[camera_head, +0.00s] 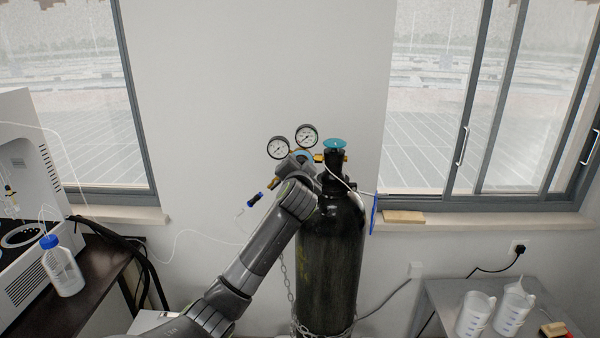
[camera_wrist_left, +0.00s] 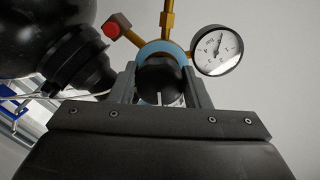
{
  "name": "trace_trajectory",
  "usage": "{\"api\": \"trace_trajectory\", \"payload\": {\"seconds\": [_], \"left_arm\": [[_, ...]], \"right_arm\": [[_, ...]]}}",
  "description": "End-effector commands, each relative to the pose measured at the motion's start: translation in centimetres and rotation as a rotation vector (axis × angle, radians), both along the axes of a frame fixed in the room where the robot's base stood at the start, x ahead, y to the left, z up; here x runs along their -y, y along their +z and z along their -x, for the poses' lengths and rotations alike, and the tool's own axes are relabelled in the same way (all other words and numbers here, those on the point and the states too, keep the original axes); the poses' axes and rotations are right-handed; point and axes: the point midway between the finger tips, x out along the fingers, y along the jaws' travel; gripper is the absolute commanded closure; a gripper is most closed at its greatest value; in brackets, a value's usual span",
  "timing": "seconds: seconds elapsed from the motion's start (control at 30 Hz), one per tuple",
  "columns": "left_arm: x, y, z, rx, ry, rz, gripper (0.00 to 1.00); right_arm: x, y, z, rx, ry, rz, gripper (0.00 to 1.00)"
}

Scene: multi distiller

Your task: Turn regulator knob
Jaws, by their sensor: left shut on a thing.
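The regulator (camera_head: 303,158) sits at the top of a black gas cylinder (camera_head: 330,255), with two round gauges (camera_head: 306,136) above it. In the left wrist view, the black regulator knob (camera_wrist_left: 160,82) has a white mark and a blue ring (camera_wrist_left: 165,48) behind it. My left gripper (camera_wrist_left: 160,90) is shut on the knob, with one finger on each side. In the head view my left arm reaches up from the bottom and its hand hides the knob. One gauge (camera_wrist_left: 216,52) shows at the right in the wrist view. My right gripper is not in view.
A blue-topped valve (camera_head: 335,144) stands on the cylinder, right of the regulator. A chain (camera_head: 287,275) hangs around the cylinder. A bench with a blue-capped bottle (camera_head: 62,266) is at the left. A grey table (camera_head: 440,292) with white beakers (camera_head: 474,313) is at the right.

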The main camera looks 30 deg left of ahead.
Motion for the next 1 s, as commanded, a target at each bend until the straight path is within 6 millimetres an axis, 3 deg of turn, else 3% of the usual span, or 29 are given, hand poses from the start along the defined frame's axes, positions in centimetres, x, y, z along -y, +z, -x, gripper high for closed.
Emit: {"api": "trace_trajectory", "payload": {"seconds": [0.5,1.0], "left_arm": [[0.0,-0.5,0.0,0.21,0.001,0.354,0.8],[0.1,-0.4,0.0,0.278,0.002,0.468,0.8]], "right_arm": [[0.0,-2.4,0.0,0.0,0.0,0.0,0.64],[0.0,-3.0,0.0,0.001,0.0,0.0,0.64]]}}
